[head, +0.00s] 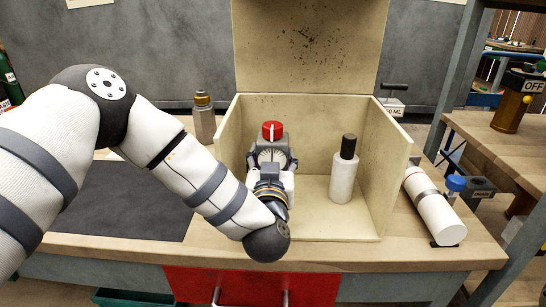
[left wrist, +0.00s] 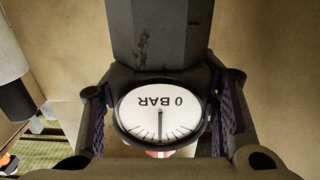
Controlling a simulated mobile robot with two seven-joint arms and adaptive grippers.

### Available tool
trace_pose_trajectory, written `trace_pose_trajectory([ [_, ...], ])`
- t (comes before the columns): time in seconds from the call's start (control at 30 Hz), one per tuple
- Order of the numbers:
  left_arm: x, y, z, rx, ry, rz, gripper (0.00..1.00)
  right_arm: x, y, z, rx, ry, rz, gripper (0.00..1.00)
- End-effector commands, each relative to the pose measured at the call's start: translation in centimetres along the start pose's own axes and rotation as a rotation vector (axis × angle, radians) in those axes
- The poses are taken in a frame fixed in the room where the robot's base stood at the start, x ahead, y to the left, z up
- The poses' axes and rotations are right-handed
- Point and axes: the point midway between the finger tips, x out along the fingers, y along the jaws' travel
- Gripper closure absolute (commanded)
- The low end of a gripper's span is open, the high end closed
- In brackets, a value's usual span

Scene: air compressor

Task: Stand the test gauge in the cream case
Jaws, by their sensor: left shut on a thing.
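The test gauge (head: 271,155) has a white dial, a dark grey body and a red top with a white stripe. It is upright inside the cream case (head: 313,228), left of centre. My left gripper (head: 272,167) reaches in over the front and is shut on the gauge. In the left wrist view the gripper (left wrist: 163,110) has a finger on each side of the gauge (left wrist: 160,105), whose dial reads 0 BAR upside down. The arm hides the gauge's base in the head view, so I cannot tell whether it touches the floor. My right gripper is not in view.
A white bottle with a black cap (head: 344,172) stands in the case's right half. The case's lid (head: 306,50) is raised behind. A brass-topped bottle (head: 203,118) stands left of the case; a white cylinder (head: 436,212) lies right. A dark mat (head: 125,205) is on the left.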

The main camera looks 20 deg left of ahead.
Motion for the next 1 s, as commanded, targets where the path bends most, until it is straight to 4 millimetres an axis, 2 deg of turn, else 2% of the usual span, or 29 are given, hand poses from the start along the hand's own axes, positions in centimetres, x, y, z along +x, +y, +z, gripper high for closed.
trace_pose_trajectory([
  [0.03,0.0,0.0,0.0,0.0,0.003,0.0,0.95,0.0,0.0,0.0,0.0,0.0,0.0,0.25],
  [0.07,0.0,0.0,0.2,0.001,0.0,0.0,0.41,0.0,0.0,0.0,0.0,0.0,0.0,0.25],
  [0.13,0.0,0.0,0.1,0.0,0.0,0.0,0.25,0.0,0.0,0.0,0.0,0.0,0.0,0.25],
  [0.5,0.0,0.0,-0.3,0.0,0.0,0.0,0.25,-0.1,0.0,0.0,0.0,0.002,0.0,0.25],
  [0.63,-2.3,0.1,-0.3,0.002,0.0,0.004,0.25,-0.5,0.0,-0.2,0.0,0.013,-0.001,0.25],
  [0.93,-9.4,0.1,-0.3,0.001,0.0,0.004,0.25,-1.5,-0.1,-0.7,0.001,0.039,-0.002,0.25],
  [1.0,-10.6,0.2,-0.8,0.002,0.007,0.004,0.25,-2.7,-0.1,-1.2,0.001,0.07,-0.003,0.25],
])
